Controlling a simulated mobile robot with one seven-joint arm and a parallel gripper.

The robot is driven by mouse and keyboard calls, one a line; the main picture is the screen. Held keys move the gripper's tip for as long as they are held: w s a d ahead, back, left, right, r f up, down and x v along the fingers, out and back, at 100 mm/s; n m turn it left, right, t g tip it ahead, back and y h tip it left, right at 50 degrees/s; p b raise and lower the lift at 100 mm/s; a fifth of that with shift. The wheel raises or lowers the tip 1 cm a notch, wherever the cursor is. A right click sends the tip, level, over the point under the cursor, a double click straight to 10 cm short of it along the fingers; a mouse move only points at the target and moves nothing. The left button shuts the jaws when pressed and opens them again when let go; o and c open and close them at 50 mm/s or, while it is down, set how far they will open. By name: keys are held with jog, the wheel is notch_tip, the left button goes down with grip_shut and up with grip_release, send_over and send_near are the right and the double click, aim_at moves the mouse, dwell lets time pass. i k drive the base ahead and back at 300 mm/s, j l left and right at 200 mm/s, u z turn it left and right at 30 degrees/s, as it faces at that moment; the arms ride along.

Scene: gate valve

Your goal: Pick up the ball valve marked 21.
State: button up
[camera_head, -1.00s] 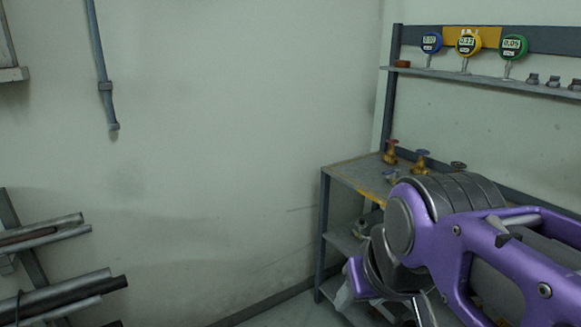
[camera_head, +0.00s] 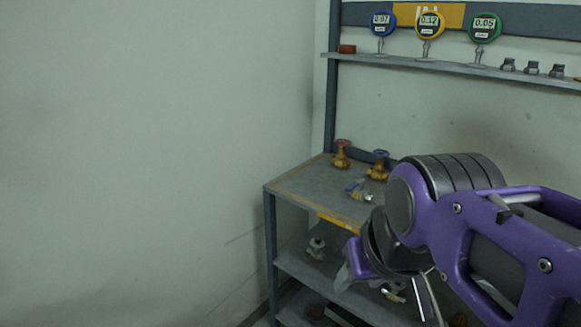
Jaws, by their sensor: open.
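A small metal valve with a blue-grey handle (camera_head: 357,190) lies on the top of the workbench (camera_head: 300,186), left of my arm. It looks like a ball valve. Another small valve (camera_head: 316,247) sits on the shelf below, and a metal fitting (camera_head: 394,293) shows there beside my gripper. No mark 21 can be read on any of them. My gripper (camera_head: 388,288) is partly hidden by my purple arm. It is open, in front of the bench, and holds nothing that I can see.
Brass gate valves with a red wheel (camera_head: 341,155) and a blue wheel (camera_head: 378,166) stand at the back of the bench top. A wall shelf (camera_head: 400,62) above carries several gauges and nuts. The left of the view is bare wall.

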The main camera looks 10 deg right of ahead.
aim_at(359, 192)
jog(key=i+j+z, duration=0.2)
jog(key=z, duration=0.15)
jog(key=i+j+z, duration=0.4)
